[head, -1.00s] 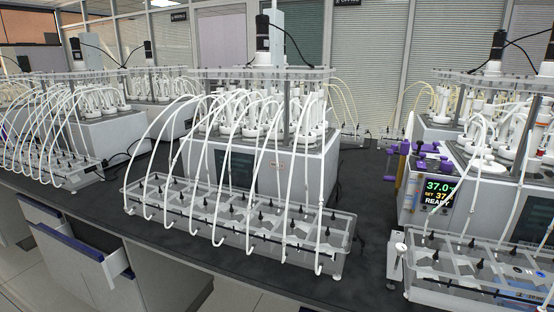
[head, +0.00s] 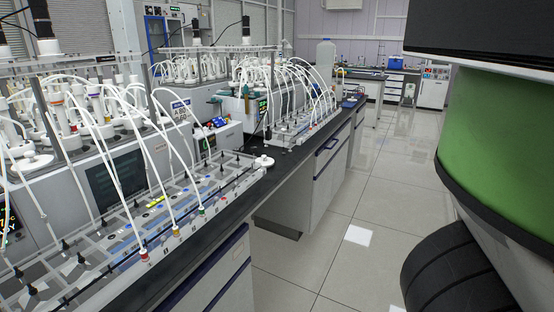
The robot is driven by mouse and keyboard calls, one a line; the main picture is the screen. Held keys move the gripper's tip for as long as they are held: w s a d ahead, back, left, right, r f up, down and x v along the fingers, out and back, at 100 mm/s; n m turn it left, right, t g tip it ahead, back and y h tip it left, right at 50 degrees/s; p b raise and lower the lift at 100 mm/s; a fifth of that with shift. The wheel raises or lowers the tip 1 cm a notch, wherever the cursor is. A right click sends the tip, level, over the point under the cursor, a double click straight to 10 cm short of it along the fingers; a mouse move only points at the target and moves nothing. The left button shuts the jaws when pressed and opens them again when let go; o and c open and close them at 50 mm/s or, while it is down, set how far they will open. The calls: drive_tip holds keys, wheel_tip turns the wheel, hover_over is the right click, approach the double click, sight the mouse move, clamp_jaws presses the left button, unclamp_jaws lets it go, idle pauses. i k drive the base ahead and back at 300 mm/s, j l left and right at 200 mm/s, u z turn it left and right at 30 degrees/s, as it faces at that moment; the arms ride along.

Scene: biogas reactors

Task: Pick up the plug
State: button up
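I cannot tell for certain which thing is the plug. A small white round piece with a knob on top (head: 263,162) is at the far right corner of the near tube tray, by the bench's front edge. Another white round piece (head: 32,161) is at the left, by the near reactor unit. Coloured fittings, such as a red-topped one (head: 144,254), stand in the tray's front row with white tubes running to them. My gripper is not in view.
The near clear tray (head: 95,262) fills the bench's left part. A second tray with arched tubes (head: 300,128) stands farther along the dark bench (head: 285,165). Drawers (head: 325,150) face the aisle. The tiled floor (head: 340,225) is open in the middle.

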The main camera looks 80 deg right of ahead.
sight(265, 162)
drive_tip(key=z, duration=1.8)
drive_tip(key=i+l, duration=0.15)
drive_tip(key=l, duration=0.2)
drive_tip(key=i+l+u, duration=0.15)
drive_tip(key=i+l, duration=0.2)
drive_tip(key=l, duration=0.3)
drive_tip(key=i+l+u, duration=0.1)
drive_tip(key=l, duration=0.25)
